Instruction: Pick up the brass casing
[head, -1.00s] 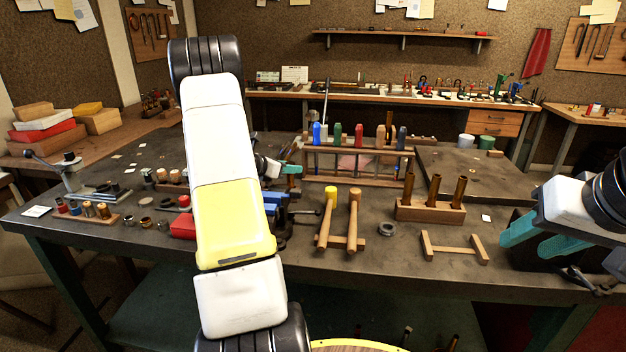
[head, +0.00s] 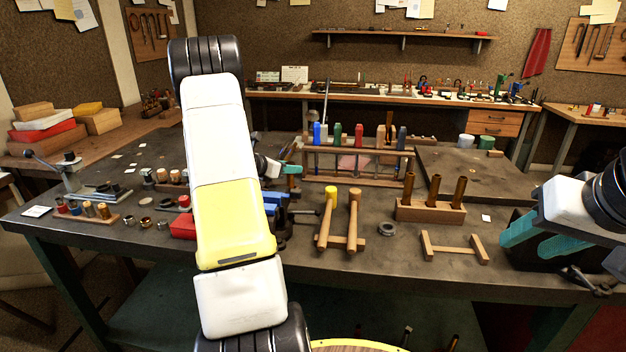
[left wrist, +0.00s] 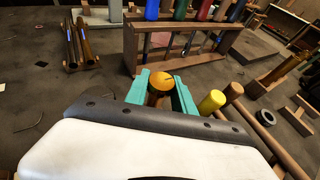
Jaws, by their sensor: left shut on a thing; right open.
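A round golden-brown top, which looks like the brass casing (left wrist: 162,82), shows between the teal fingers of my left gripper (left wrist: 161,92) in the left wrist view. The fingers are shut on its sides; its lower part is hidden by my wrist. In the head view my left gripper (head: 290,169) shows only partly behind my white and yellow arm, left of the tool rack, and the held thing cannot be made out there. My right gripper (head: 532,236) is open and empty over the right end of the bench.
A wooden rack with coloured handles (head: 357,165) stands close behind my left gripper. Two mallets (head: 341,220), a grey ring (head: 386,229), a block with three brown tubes (head: 431,208) and a wooden cradle (head: 454,249) are to the right. Small parts crowd the bench's left.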

